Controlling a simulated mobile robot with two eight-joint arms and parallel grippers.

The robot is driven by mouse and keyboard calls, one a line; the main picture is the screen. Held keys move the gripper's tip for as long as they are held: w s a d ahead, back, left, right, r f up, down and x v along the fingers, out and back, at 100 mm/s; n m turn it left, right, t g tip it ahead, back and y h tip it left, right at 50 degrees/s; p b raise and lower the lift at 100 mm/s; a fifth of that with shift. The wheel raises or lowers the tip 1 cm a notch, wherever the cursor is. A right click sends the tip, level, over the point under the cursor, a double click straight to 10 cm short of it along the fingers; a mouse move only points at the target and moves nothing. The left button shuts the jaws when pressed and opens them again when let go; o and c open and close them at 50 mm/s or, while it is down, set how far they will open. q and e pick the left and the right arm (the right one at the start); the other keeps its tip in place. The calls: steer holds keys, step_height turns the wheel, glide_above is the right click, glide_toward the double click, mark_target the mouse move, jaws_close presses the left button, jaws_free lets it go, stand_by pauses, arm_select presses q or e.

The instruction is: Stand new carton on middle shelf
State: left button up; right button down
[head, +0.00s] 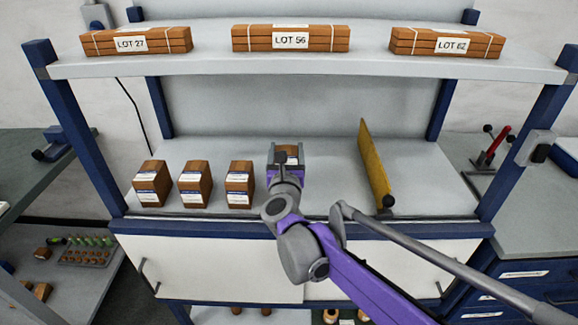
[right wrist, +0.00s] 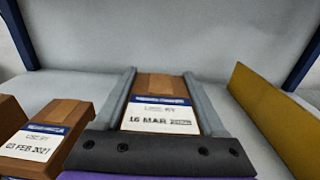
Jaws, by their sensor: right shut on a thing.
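A brown carton (right wrist: 161,100) with a white and blue label reading "16 MAR" is between the two fingers of my right gripper (right wrist: 160,105), which is shut on it. In the head view my right gripper (head: 286,160) is over the middle shelf (head: 330,195) and hides most of this carton (head: 291,150). The carton is to the right of a row of three similar cartons (head: 152,184), (head: 195,184), (head: 239,184) standing on the shelf. I cannot tell whether the held carton touches the shelf. My left gripper is not in view.
A yellow divider (head: 374,165) stands on the shelf to the right, with clear shelf between it and my gripper. The nearest carton (right wrist: 45,137) in the row is close on the left. The upper shelf (head: 210,66) above holds three strapped bundles (head: 290,38).

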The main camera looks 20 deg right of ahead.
steer(key=shift+w+f+b, duration=0.15)
steer(key=shift+f+b, duration=0.25)
steer(key=shift+f, duration=1.95)
steer(key=shift+f, duration=0.15)
jaws_free()
